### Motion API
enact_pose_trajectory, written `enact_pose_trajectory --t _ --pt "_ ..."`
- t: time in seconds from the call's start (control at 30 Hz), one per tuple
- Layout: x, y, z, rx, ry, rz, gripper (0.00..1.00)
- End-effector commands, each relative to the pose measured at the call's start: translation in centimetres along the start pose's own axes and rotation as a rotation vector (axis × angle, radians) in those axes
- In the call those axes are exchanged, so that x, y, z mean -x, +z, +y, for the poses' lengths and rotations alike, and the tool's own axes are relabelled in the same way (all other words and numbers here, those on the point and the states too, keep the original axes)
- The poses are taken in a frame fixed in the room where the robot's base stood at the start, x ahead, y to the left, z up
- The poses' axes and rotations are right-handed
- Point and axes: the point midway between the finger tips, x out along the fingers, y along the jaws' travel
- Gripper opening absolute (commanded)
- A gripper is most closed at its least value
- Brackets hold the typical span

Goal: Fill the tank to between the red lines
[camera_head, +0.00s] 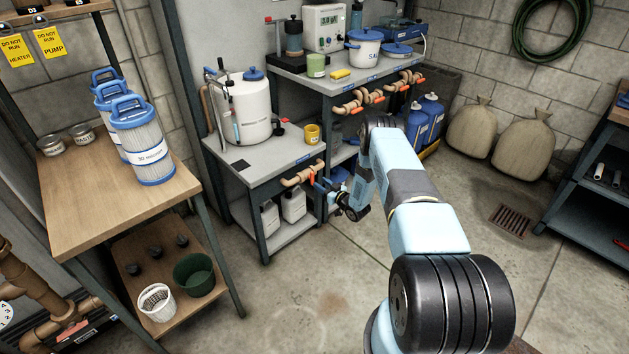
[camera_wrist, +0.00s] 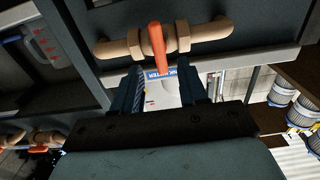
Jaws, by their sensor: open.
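The white tank (camera_head: 247,107) with a blue lid stands on the grey bench at centre-left. An upright tube (camera_head: 236,128) runs up its front; I cannot make out red lines or a level there. A copper-coloured pipe with an orange-handled valve (camera_head: 303,175) is on the bench's front edge. In the wrist view the same valve's orange handle (camera_wrist: 157,48) stands across the pipe. My gripper (camera_head: 325,187) is just right of the valve in the head view. In the wrist view its two fingers (camera_wrist: 160,92) are apart and empty, with the handle just beyond them. They do not appear to touch it.
More orange-handled valves (camera_head: 378,92) line the taller bench behind. White jugs (camera_head: 293,204) sit on the shelf under the tank's bench. A wooden table (camera_head: 90,205) with blue-capped filters (camera_head: 145,140) stands at left. The floor (camera_head: 290,300) in front is clear.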

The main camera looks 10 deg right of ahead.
Motion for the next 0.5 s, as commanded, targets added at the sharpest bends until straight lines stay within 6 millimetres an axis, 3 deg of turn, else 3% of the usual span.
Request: enact_pose_trajectory --t 0.2,0.5 --pt "-3.4 0.0 0.0 0.002 -0.002 0.001 0.43" --pt "-5.1 0.0 0.0 0.000 0.000 0.000 0.43"
